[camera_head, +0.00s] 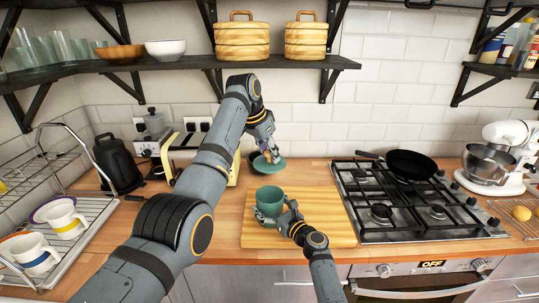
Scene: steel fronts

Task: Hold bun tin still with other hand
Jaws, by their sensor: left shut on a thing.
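A green round tin (269,200), which I take as the bun tin, stands upright on the wooden board (330,232). My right gripper (280,215) is at the tin's front right side, its fingers against or very close to the wall. Whether they are closed on it is too small to tell. My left gripper (266,156) is behind the tin, above the counter. It is shut on a flat green lid (275,166), which is apart from the tin. The fingertips partly hide the lid.
A dark bowl (255,158) sits behind the lid. A cream toaster (185,152) stands to the left, partly behind my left arm. A gas hob (400,208) with a black pan (411,164) lies right of the board. A dish rack (75,240) is at far left.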

